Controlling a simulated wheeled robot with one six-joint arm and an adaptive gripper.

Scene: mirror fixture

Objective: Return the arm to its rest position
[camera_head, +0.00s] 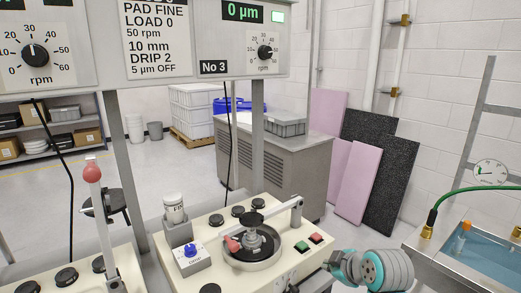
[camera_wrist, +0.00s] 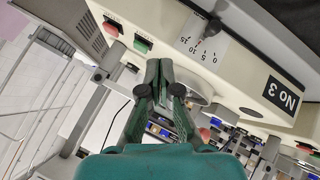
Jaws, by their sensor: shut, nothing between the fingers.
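My gripper (camera_wrist: 158,64) shows in the wrist view as two green fingers with dark pads, closed together and empty. Its fingertips are in front of the pale machine panel with a dial (camera_wrist: 203,40), a red button (camera_wrist: 111,29) and a green button (camera_wrist: 142,44). I cannot tell how far they are from it. In the head view, a grey and teal part of my arm (camera_head: 385,270) shows at the lower right, beside the machine's front right corner. The fingertips cannot be made out clearly there.
The polishing machine (camera_head: 208,270) stands at the front, with a round plate (camera_head: 250,250), a lever arm, a white bottle (camera_head: 174,208) and buttons. A metal basin (camera_head: 480,262) with blue liquid and a green hose (camera_head: 470,190) is at right. Open floor lies behind.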

